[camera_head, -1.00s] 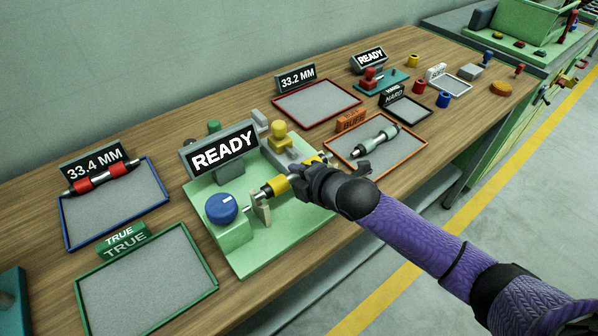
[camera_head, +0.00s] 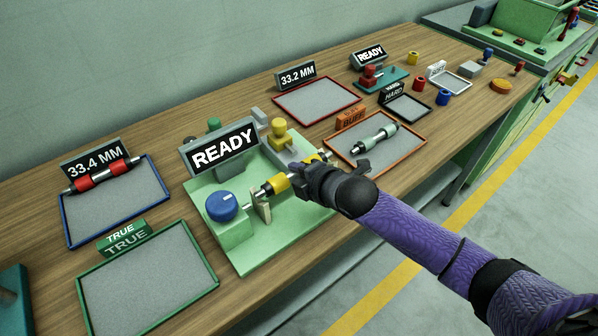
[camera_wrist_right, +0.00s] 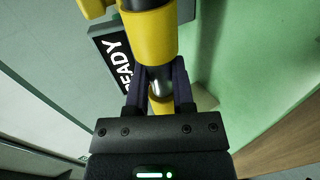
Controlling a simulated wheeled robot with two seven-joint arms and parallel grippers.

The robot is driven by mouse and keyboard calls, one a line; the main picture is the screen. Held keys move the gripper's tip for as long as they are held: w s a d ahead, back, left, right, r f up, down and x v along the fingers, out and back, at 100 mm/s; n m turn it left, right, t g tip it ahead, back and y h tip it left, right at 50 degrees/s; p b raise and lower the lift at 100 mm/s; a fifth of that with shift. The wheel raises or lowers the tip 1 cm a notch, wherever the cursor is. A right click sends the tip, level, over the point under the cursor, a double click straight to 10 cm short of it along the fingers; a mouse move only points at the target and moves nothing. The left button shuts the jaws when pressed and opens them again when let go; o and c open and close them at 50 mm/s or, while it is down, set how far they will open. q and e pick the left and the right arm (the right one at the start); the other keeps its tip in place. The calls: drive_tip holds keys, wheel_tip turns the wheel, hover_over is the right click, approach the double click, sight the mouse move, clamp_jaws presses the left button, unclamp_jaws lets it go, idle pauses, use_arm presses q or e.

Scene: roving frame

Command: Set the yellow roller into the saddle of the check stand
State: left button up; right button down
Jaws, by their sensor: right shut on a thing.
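The yellow roller (camera_head: 277,184), a silver shaft with yellow bands, lies roughly level over the check stand. The stand has a light green base (camera_head: 285,237), a READY sign (camera_head: 223,147) and a blue knob (camera_head: 221,207). A pale upright saddle post (camera_head: 262,208) stands just below the roller's left end; I cannot tell whether they touch. My right gripper (camera_head: 301,178) is shut on the roller's middle and hides part of it and any support behind. In the right wrist view the fingers (camera_wrist_right: 160,88) close around the silver shaft between yellow bands (camera_wrist_right: 149,38). My left gripper is not in view.
A yellow-topped post (camera_head: 279,131) stands at the stand's back. An orange-rimmed tray (camera_head: 417,150) with a pale green roller (camera_head: 375,138) lies to the right. A blue-rimmed tray (camera_head: 158,195) with a red roller (camera_head: 101,176) and an empty green-rimmed tray (camera_head: 150,285) lie left.

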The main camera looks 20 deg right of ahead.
drive_tip(key=shift+f, duration=0.1)
drive_tip(key=shift+f+b, duration=0.45)
drive_tip(key=shift+f, duration=0.25)
unclamp_jaws()
idle(0.6)
drive_tip(key=p+v, duration=0.3)
drive_tip(key=v, duration=0.7)
drive_tip(key=shift+p, duration=0.3)
